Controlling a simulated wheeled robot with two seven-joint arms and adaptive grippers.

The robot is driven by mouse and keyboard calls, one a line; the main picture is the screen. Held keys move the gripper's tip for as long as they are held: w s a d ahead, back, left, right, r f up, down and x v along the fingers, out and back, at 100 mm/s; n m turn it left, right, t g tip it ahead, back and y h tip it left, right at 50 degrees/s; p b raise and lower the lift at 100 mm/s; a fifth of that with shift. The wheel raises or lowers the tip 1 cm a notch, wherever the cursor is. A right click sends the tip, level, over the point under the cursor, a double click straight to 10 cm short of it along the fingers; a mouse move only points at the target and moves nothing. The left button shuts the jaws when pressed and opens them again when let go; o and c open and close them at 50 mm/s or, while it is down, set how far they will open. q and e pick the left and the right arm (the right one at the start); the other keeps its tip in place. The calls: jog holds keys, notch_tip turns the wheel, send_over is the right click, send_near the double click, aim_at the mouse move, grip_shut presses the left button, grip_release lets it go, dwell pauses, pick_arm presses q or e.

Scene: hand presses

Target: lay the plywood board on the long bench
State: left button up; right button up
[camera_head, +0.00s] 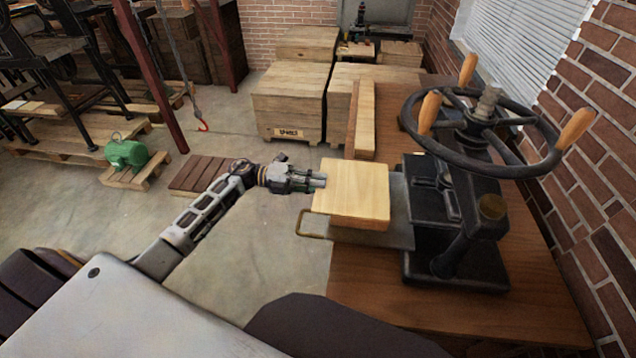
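A pale plywood board (354,190) lies flat on a grey metal plate (398,232) of the black hand press (455,215). The plate has a brass loop handle at its left. The press stands on a long brown wooden bench (440,325) along the right wall. My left gripper (321,181) reaches in from the left, with its fingertips at the board's left edge. Whether the fingers are closed on the edge or only beside it is too small to tell. My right gripper is not in view.
Two long timbers (361,120) lie on the bench behind the board. The press's large handwheel (480,125) overhangs the bench on the right. Wooden crates (290,100) stand behind. A slatted brown stack (198,173) and a green motor (126,152) are on the left. The front bench top is bare.

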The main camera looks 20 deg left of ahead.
pick_arm(q)
grip_shut()
notch_tip(320, 180, up, 3)
jog(key=shift+r+p, duration=0.1)
jog(key=shift+p, duration=1)
jog(key=shift+a, duration=0.15)
jog(key=s+a+r+p, duration=0.1)
jog(key=a+r, duration=0.1)
jog(key=a, duration=0.4)
jog(key=shift+s+a+r, duration=0.25)
jog(key=shift+s+r, duration=0.1)
jog(key=shift+r, duration=0.05)
dwell(0.4)
jog(key=shift+a, duration=0.15)
jog(key=b+v, duration=0.3)
jog(key=v, duration=1.1)
jog(key=shift+s+a, duration=0.2)
jog(key=shift+a, duration=0.1)
dwell(0.8)
